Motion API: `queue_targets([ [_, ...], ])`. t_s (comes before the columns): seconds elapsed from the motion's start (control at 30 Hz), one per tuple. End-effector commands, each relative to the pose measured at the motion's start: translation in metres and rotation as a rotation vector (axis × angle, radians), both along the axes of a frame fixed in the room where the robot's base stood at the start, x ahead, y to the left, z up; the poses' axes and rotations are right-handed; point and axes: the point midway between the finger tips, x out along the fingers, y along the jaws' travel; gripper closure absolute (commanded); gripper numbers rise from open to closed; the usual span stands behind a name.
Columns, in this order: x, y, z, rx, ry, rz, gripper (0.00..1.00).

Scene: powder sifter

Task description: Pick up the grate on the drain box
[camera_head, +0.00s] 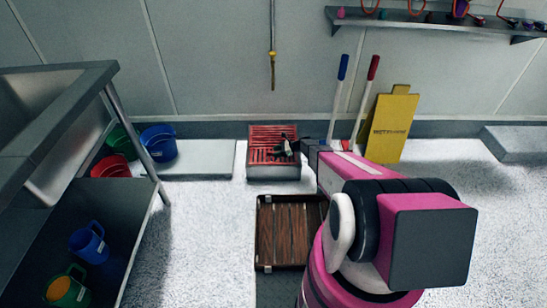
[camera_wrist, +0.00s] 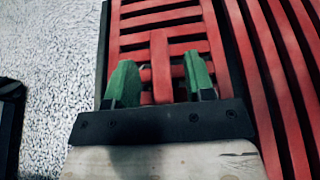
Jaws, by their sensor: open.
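The red slatted grate (camera_head: 262,140) lies on top of the grey metal drain box (camera_head: 273,173), which stands on the floor near the back wall. In the wrist view the grate (camera_wrist: 180,30) fills most of the picture. My gripper (camera_head: 287,146) is over the right part of the grate in the head view. In the wrist view its two green fingers (camera_wrist: 160,82) are apart, one on each side of a short red crossbar of the grate (camera_wrist: 160,60). Whether the fingertips touch the slats is unclear.
A wooden slatted pallet (camera_head: 285,232) lies in front of the box. A blue-handled tool (camera_head: 340,85), a red-handled tool (camera_head: 368,90) and a yellow sign (camera_head: 388,128) lean at the right. A metal table (camera_head: 60,150) and buckets (camera_head: 158,142) are at the left. A yellow-tipped hose (camera_head: 272,50) hangs above.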

Motion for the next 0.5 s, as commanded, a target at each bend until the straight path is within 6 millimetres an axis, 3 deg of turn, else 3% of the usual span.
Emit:
queue_targets([
  [0.27,0.0001,0.0051,-0.0019,-0.001,0.0,-0.001,0.51],
  [0.4,0.0001,0.005,-0.0017,0.0,0.0,0.0,0.97],
  [0.5,0.0001,0.005,-0.0017,0.0,0.0,0.0,1.0],
])
